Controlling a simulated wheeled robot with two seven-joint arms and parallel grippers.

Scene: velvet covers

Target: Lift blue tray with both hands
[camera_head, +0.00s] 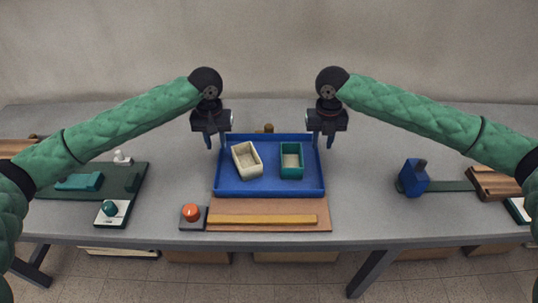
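The blue tray (269,187) lies flat in the middle of the table. It holds a cream box (247,160) and a teal box (291,161), both open-topped. My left gripper (217,143) points down at the tray's back left corner, fingers apart. My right gripper (324,143) points down at the back right corner, fingers apart. I cannot tell whether either gripper touches the tray or has a wall between its fingers.
A brown board (270,211) with a yellow bar (262,219) lies in front of the tray. A red button (191,212) stands front left. A green board (126,180) is left; a blue block (413,177) is right. The grey table has free room around the tray's sides.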

